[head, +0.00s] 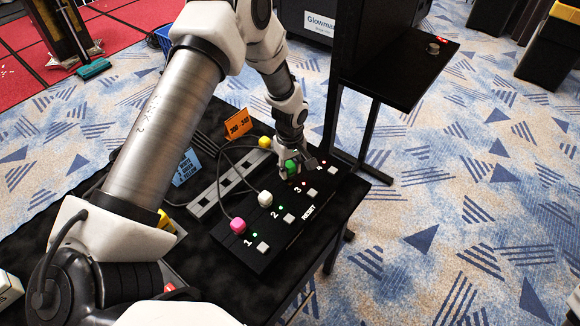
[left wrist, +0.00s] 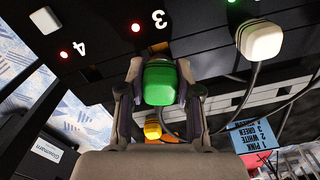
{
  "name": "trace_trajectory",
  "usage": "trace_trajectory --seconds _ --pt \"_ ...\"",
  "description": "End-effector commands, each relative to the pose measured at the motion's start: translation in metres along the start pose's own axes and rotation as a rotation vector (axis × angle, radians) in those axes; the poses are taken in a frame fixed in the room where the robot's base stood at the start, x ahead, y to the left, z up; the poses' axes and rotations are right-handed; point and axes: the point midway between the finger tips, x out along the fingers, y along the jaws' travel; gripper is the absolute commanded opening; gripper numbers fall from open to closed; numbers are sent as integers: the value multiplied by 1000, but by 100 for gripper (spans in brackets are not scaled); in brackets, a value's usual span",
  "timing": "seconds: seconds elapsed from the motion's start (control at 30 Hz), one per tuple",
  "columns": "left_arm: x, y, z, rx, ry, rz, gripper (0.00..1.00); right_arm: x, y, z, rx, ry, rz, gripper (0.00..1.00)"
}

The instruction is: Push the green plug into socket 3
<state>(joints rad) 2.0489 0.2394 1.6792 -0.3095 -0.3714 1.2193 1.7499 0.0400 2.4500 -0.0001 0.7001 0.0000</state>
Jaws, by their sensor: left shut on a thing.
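My left gripper (head: 292,170) is shut on the green plug (head: 291,166), which also shows between the fingers in the left wrist view (left wrist: 160,84). It is over the back edge of the black socket panel (head: 262,232), beside the number 3. The light by 3 (head: 304,184) is red. The plug's underside and socket 3's opening are hidden, so I cannot tell whether the plug touches the socket. The pink plug (head: 238,226) stands at socket 1 and the white plug (head: 265,199) at socket 2, both with green lights. My right gripper is out of view.
A yellow plug (head: 265,142) sits at the far end of the grey strip (head: 205,200) behind the panel. Cables lie between strip and panel. An orange card (head: 239,123) and a blue card (head: 186,167) stand behind. A black stand (head: 400,70) rises beyond the panel's far end.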

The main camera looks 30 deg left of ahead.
Motion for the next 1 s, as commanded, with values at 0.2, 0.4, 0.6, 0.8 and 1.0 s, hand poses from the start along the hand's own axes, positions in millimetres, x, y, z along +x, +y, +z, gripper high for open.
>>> trace_trajectory --seconds 0.2,0.4,0.6,0.8,1.0 --pt "1 0 0 0 0 0 1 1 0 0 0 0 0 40" --pt "5 0 0 0 0 -1 1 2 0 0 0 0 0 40" --pt "9 0 0 0 0 -1 1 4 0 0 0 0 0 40" --pt "13 0 0 0 0 -1 1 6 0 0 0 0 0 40" --pt "17 0 0 0 0 -1 1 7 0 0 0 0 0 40"
